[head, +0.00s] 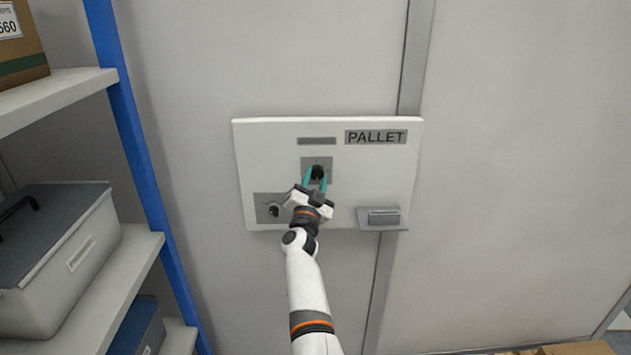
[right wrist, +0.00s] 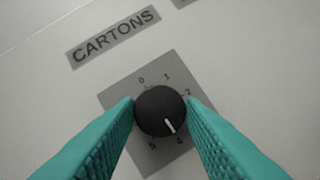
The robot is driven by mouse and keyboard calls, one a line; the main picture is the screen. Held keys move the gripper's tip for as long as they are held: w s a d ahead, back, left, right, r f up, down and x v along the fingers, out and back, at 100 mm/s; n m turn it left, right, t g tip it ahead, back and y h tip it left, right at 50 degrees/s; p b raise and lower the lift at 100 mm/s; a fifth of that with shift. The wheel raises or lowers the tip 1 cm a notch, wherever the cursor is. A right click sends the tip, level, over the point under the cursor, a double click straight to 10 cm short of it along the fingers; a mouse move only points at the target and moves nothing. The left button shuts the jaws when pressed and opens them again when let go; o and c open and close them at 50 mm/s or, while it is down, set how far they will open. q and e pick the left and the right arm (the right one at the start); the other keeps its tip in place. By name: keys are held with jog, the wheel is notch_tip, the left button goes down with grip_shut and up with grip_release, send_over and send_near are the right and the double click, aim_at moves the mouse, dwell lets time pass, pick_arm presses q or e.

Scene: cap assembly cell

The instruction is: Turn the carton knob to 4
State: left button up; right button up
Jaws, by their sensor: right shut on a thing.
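The carton knob (right wrist: 160,111) is round and black with a white pointer line, on a grey square plate (right wrist: 117,99) under a label reading CARTONS (right wrist: 113,37). In the right wrist view the pointer points down and slightly right, toward the 4. The digits 0, 1, 2, 4 and 5 show around it; the right finger hides the spot between 2 and 4. In the head view the knob (head: 318,172) is small and dark on the white panel (head: 270,150). My right gripper (head: 316,180) is shut on the knob, one teal finger on each side. My left gripper is out of view.
A PALLET label (head: 375,137) is at the panel's upper right. Another control on a grey plate (head: 262,200) is at lower left, close to my right gripper. A grey box (head: 383,216) juts out at lower right. A shelf with a blue post (head: 140,150) stands left.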

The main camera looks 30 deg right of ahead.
dwell(0.5)
jog(key=o, duration=1)
